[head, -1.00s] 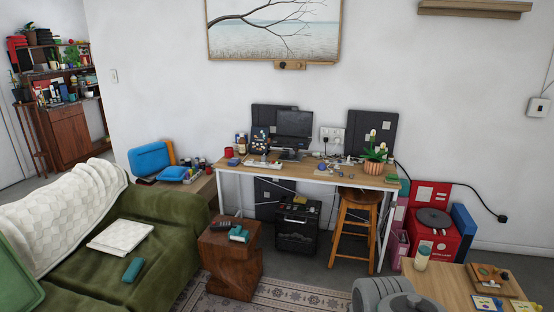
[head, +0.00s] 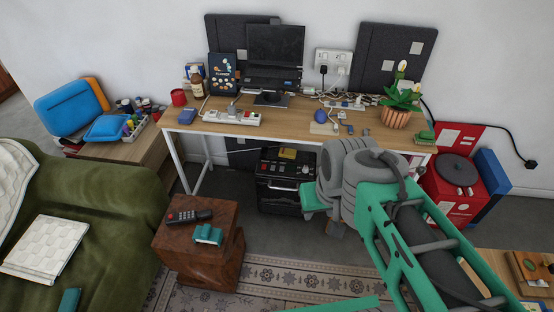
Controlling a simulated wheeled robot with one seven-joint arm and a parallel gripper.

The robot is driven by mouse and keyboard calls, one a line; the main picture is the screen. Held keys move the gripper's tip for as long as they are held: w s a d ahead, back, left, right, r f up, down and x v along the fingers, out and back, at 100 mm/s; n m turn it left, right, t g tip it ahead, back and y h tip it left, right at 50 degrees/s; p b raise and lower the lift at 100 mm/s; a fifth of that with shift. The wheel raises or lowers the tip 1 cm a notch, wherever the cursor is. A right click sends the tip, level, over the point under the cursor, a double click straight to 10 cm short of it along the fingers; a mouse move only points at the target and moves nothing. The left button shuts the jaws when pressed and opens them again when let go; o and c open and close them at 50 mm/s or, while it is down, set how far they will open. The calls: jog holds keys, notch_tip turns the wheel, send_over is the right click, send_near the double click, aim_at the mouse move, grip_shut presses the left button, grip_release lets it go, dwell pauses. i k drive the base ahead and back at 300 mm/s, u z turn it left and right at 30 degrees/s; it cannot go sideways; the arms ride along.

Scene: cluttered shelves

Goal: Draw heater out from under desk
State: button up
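The heater appears to be the black box-shaped unit (head: 285,199) on the floor under the desk, with a dark front panel and small items on its top. The desk (head: 285,125) has a wooden top and white legs. My green and grey arm (head: 395,215) reaches in from the lower right, and its grey wrist end lies just right of the heater in the picture. My gripper's fingers cannot be made out. I cannot tell whether anything touches the heater.
A wooden block side table (head: 205,262) with a remote (head: 190,216) and a small teal item stands in front, left of the heater. A green sofa (head: 105,215) fills the left. A patterned rug (head: 270,275) covers the front floor. A red box (head: 455,185) stands right of the desk.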

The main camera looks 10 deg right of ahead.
aim_at(277, 192)
jog(key=i, duration=0.45)
jog(key=z, duration=1.2)
jog(key=i, duration=0.9)
jog(key=u, duration=3.4)
jog(key=i, duration=0.5)
